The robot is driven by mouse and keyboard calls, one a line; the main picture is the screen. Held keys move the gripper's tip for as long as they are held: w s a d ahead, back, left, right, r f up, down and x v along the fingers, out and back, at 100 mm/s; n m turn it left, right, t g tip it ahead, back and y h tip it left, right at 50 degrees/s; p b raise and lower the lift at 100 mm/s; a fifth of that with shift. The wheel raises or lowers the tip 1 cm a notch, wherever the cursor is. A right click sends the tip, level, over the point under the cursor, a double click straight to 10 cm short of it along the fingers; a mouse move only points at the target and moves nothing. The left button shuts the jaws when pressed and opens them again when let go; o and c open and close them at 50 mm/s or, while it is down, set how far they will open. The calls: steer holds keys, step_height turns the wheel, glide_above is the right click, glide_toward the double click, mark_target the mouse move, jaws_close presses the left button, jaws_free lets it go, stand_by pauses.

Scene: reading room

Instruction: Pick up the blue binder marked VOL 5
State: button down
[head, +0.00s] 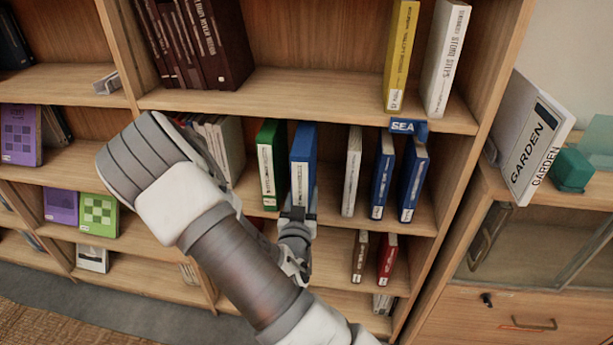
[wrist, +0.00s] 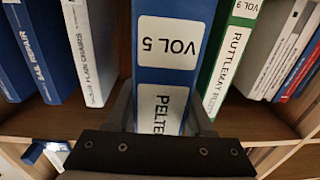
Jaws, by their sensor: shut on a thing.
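The blue binder marked VOL 5 (wrist: 172,12) fills the middle of the wrist view, with a white VOL 5 label and a lower label partly hidden by my gripper. In the head view the blue binder (head: 304,141) stands upright on the middle shelf, right of a green binder (head: 269,165). My gripper (head: 298,212) is shut on the lower part of its spine. In the wrist view my gripper's (wrist: 165,108) fingers lie on both sides of the binder. Its bottom edge is hidden, so I cannot tell whether it touches the shelf.
In the wrist view the green binder (wrist: 228,62) is close on the right and a white book (wrist: 88,50) is to the left with a gap. In the head view, two blue books (head: 383,175) (head: 413,180) stand further right. A SEA sign (head: 407,127) hangs on the shelf edge above.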

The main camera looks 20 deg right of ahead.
steer(key=p+v, duration=0.4)
steer(key=v, duration=0.3)
steer(key=shift+s+a, duration=0.2)
steer(key=shift+s, duration=0.1)
